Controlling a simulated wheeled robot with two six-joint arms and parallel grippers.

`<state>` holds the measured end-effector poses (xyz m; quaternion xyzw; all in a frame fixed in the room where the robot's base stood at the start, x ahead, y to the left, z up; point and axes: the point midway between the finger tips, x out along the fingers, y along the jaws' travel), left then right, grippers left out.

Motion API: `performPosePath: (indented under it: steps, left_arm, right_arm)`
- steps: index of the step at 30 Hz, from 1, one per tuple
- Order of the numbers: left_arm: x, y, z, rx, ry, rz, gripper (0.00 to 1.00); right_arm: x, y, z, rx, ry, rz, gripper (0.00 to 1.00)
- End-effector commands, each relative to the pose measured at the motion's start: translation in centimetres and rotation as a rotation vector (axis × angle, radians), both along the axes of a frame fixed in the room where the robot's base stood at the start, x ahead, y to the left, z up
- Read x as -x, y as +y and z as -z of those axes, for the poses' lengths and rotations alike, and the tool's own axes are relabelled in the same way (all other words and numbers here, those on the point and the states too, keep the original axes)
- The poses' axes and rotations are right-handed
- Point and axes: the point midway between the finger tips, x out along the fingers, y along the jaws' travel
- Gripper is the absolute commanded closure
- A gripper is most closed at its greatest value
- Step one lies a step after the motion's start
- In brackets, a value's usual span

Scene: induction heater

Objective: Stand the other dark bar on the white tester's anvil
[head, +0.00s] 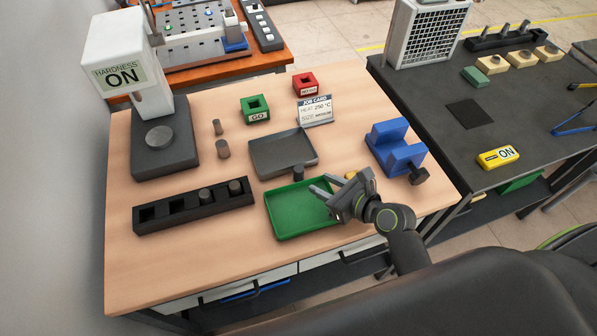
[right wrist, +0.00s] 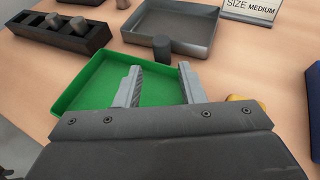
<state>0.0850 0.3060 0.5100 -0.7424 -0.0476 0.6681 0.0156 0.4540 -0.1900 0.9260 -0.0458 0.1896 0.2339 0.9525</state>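The white tester (head: 125,60) stands at the back left; its grey round anvil (head: 159,137) is bare. A dark bar (head: 298,173) stands upright between the green and grey trays; the right wrist view shows this bar (right wrist: 161,48) beyond my fingertips. Two more dark bars, one (head: 205,195) and another (head: 235,187), stand in the black rack (head: 160,222). My right gripper (head: 325,186) is open and empty above the right part of the green tray (head: 285,227). Its two fingers (right wrist: 160,80) show apart in the right wrist view. My left gripper is out of view.
The grey tray (head: 268,148) lies behind the green one. Two brownish pegs, one (head: 217,127) and another (head: 223,149), stand beside the tester. A blue vise-like block (head: 392,145) is at right. Green (head: 255,113) and red (head: 305,86) boxes and a job card (head: 315,112) stand behind.

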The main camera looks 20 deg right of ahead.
Motion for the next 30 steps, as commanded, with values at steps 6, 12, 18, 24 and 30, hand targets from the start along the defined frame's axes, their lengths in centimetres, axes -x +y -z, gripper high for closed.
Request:
performPosePath:
  steps: [6,12,18,24,30]
  left_arm:
    - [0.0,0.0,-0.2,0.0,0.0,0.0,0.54]
    - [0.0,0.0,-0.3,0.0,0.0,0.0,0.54]
    - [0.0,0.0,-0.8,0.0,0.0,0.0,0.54]
    - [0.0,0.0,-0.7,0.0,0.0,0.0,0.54]
    - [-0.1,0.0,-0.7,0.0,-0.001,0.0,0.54]
  right_arm:
    - [-2.5,1.3,1.1,0.0,0.0,0.0,0.64]
    - [-3.3,1.7,1.5,0.001,0.0,0.0,0.64]
    - [-5.5,2.7,2.4,0.0,0.0,-0.001,0.64]
    - [-7.0,3.4,3.2,0.002,0.0,0.001,0.64]
    - [-7.2,3.5,3.4,0.002,0.0,0.0,0.64]
